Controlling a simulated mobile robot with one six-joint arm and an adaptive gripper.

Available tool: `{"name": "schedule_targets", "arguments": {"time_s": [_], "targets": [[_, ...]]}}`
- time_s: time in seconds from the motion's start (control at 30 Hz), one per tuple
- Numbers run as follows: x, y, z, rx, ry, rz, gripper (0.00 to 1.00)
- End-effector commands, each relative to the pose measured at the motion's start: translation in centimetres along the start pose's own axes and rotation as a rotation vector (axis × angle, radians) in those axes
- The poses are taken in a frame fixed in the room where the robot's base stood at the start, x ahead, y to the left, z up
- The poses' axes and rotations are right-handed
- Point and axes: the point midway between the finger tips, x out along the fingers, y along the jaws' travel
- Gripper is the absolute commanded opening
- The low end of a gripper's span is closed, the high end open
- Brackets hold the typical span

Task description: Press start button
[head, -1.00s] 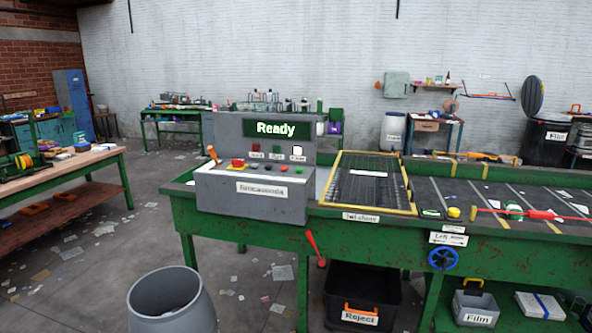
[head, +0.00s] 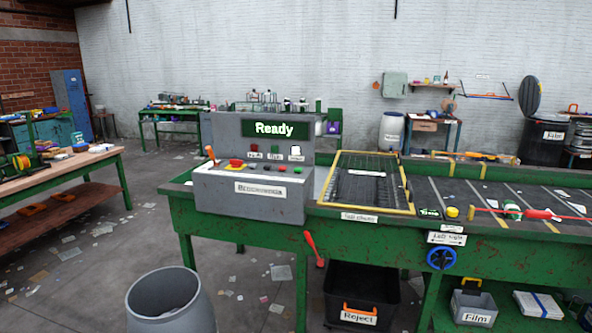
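A grey control console (head: 215,195) stands on the left end of the green belt table. Its dark green screen (head: 276,129) reads "Ready". An orange-tipped lever (head: 210,153) stands at the console's left edge. The button labels are too small to read, so I cannot tell which one is marked start. My gripper is not in view.
A grey bin (head: 165,305) stands on the floor in front. A red lever (head: 313,247) hangs from the table's front edge. A yellow-framed grate (head: 340,190) and the belt (head: 470,192) with several items lie right of the console. A black reject crate (head: 385,288) sits below.

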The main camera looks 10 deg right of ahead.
Motion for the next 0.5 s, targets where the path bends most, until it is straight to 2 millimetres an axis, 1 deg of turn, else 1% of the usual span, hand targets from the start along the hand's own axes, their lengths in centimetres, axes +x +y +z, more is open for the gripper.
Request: {"name": "schedule_targets", "arguments": {"time_s": [0.03, 0.07, 0.43, 0.5], "targets": [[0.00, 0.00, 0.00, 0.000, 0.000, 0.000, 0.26], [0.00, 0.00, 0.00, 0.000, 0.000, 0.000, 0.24], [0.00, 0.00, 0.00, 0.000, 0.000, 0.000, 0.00], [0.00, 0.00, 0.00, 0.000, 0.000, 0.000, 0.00]]}}
